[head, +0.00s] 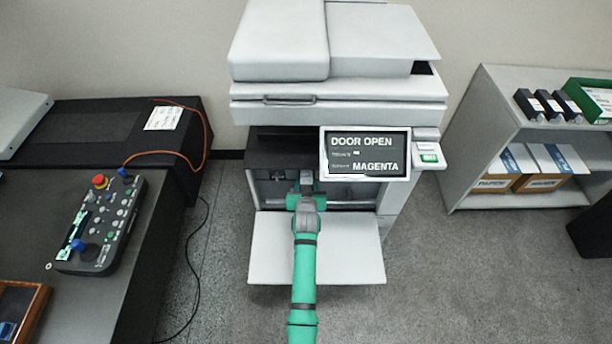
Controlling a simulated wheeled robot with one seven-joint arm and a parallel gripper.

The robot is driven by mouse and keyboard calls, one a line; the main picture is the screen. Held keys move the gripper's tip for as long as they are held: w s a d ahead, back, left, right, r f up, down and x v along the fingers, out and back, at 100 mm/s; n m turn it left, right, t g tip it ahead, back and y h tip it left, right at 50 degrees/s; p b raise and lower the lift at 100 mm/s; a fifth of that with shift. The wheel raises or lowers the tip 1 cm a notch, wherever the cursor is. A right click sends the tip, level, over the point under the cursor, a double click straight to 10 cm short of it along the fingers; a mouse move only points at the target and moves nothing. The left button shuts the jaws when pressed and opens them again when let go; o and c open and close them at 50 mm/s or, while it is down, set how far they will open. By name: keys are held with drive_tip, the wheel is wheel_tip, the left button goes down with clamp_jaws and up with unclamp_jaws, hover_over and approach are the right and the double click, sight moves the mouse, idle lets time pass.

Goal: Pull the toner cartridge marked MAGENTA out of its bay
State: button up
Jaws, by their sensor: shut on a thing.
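The printer (340,115) stands against the back wall with its front door (350,250) folded down flat. Its screen (365,153) reads "DOOR OPEN" and "MAGENTA". My gripper (306,190) is at the mouth of the open bay (345,190), reached by my green arm over the lowered door. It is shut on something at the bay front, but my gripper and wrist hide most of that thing. I cannot read a marking on it, so I cannot tell whether it is the MAGENTA cartridge. Dark and grey cartridge fronts (268,175) show dimly in the bay to the left.
At the left, a black table (110,290) holds a control pendant (100,222) and an orange cable. A black cable lies on the floor (210,250). At the right, a grey shelf (490,130) holds several black boxes (540,104), a green tray (590,98) and paper packs (520,168).

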drive_tip(key=shift+d+r, duration=0.1)
idle(0.3)
drive_tip(key=s, duration=1.2)
drive_tip(key=shift+s, duration=0.2)
idle(1.7)
drive_tip(key=shift+r, duration=0.1)
drive_tip(key=v, duration=0.6)
drive_tip(key=shift+s, duration=0.4)
idle(0.7)
